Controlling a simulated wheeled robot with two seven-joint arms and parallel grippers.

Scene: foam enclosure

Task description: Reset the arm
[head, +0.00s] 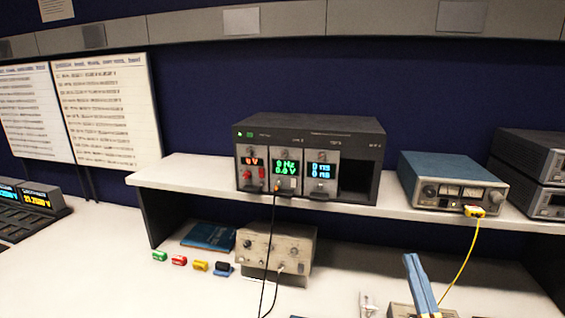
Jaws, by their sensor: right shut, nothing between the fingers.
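My right gripper (412,260) shows at the bottom right of the head view. Its two long blue fingers are together and point up and slightly left, with nothing between them. It is in front of the shelf, below the blue-topped instrument, and apart from it. The rest of my right arm is cut off by the bottom edge. My left gripper is not in the picture.
A white shelf (185,177) carries a dark modular instrument (358,135) and a blue-topped instrument (450,170) with a yellow cable (461,262). A beige unit (285,250) and several small coloured blocks (200,266) are on the bench.

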